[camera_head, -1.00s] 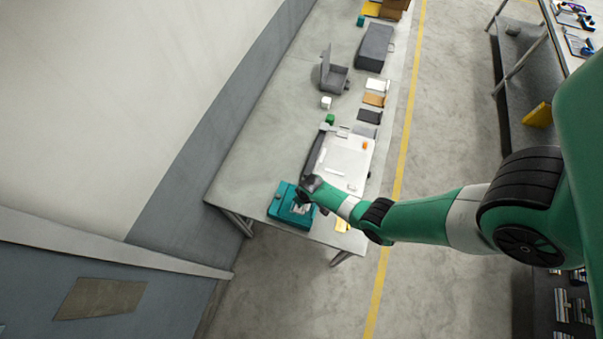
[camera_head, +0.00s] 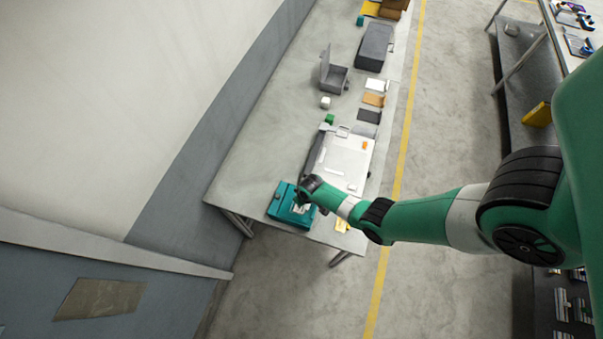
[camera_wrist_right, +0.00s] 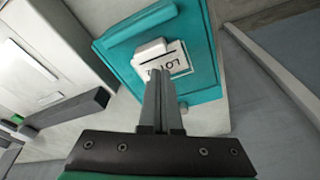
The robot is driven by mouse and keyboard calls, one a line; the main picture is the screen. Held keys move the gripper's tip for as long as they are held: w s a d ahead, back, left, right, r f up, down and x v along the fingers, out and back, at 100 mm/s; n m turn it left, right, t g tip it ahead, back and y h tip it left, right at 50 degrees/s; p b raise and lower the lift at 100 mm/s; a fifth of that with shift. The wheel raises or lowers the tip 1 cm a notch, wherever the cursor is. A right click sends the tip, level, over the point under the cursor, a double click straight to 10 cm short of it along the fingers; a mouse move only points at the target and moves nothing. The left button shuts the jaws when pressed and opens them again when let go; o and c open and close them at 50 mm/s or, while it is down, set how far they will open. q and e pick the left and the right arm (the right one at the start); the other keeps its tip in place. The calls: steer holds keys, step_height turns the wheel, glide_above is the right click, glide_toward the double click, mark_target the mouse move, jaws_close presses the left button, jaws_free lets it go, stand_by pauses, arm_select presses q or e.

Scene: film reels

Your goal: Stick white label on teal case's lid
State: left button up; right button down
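The teal case (camera_head: 279,208) lies at the near end of the table, with its lid also showing in the right wrist view (camera_wrist_right: 204,88). The white label (camera_wrist_right: 176,58), printed with a black line and partly covered lettering, is over the lid, at a slight angle to its edges. A small raised white piece (camera_wrist_right: 149,49) is at its edge. My right gripper (camera_wrist_right: 160,78) has its fingers close together at the label, hiding part of it. They appear shut on it; whether the label touches the lid everywhere is unclear. My left gripper is not in view.
A white-topped case or board (camera_head: 345,162) lies beside the teal case. A small green block (camera_head: 330,118), a white cube (camera_head: 325,102), an open grey box (camera_head: 335,77) and a dark grey case (camera_head: 375,44) stand farther along the table. The table's left strip is clear.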

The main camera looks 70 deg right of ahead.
steer(key=shift+f+b, duration=0.7)
steer(key=shift+f, duration=0.05)
stand_by(1.8)
